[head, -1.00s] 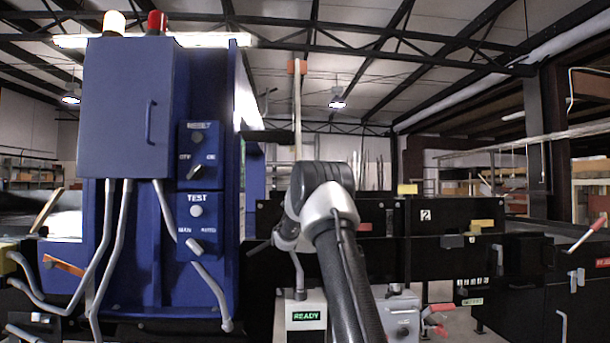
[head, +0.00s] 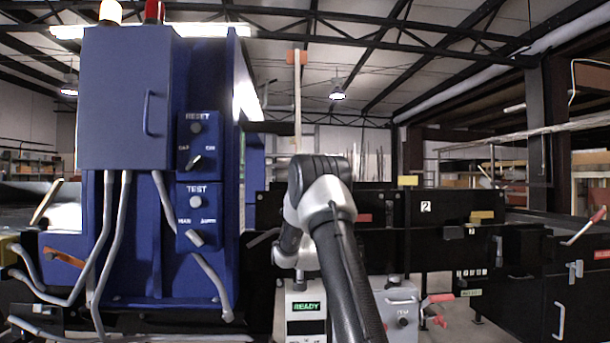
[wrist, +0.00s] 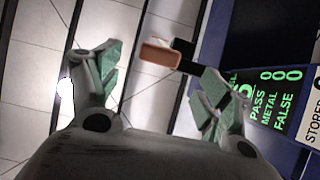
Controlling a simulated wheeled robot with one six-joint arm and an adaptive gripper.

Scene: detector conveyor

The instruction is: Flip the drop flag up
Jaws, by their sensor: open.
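An orange tab (wrist: 160,53) with a black mount behind it shows in the wrist view, ahead of and between my spread fingers; it looks like the drop flag. My gripper (wrist: 162,72) is open, with green pads and nothing held. The tab appears apart from both fingers. In the head view an orange block (head: 297,56) tops a pale upright pole, and an orange lever (head: 64,257) sits low on the left; I cannot tell which matches the wrist view. In the head view my arm hides the gripper.
The blue detector cabinet (head: 126,110) stands left, with grey conduits down its front. A display (wrist: 277,100) on a blue panel is close to my right finger. A black conveyor frame (head: 440,245) runs right. A READY box (head: 305,308) and grey box (head: 400,306) stand low.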

